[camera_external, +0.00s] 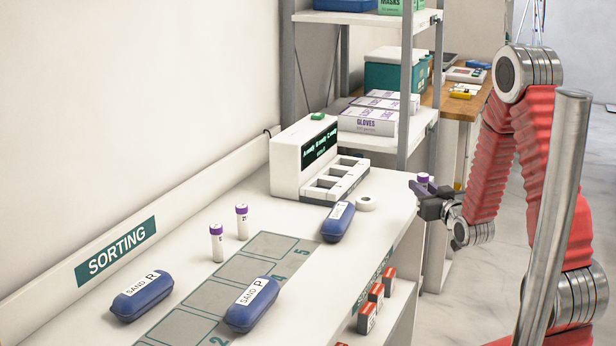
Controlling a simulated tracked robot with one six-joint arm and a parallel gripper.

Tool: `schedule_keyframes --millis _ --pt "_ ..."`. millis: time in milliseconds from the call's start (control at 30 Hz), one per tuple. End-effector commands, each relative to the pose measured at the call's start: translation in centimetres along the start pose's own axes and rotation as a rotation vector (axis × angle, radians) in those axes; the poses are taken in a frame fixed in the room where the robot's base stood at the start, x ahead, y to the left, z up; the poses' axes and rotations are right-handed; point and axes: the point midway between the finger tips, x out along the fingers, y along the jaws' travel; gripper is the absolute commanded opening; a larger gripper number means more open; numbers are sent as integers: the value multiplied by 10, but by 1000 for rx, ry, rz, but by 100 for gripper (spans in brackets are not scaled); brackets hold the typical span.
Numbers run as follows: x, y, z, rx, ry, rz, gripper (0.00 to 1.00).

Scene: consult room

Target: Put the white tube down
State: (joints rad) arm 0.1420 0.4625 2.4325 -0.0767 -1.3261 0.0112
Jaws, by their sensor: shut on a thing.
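My gripper (426,198) is at the right, just beyond the table's right edge and near table height. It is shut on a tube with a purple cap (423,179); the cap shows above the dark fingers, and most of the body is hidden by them. Two more white tubes with purple caps stand upright on the white table: one on the left (216,244) and one a little behind it (241,223). Both are well apart from my gripper.
Blue cases lie on the table (140,296), (252,304), (338,222), near a grey numbered strip (215,296). A white device (306,160) with slots and a white roll (366,203) stand at the back.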

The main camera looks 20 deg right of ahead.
Motion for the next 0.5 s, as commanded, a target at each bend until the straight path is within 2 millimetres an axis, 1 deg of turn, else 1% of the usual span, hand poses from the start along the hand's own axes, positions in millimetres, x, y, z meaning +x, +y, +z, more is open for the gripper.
schedule_keyframes --millis 33,200,300,400,500 --pt "0 -10 0 1 0 -5 0" --pt "-2 -43 0 6 -1 -31 0" --pt "-3 -59 -1 8 -1 -54 0" --pt "-4 -66 -1 8 -1 -66 0" --pt "-4 -67 -1 8 -1 -68 0"
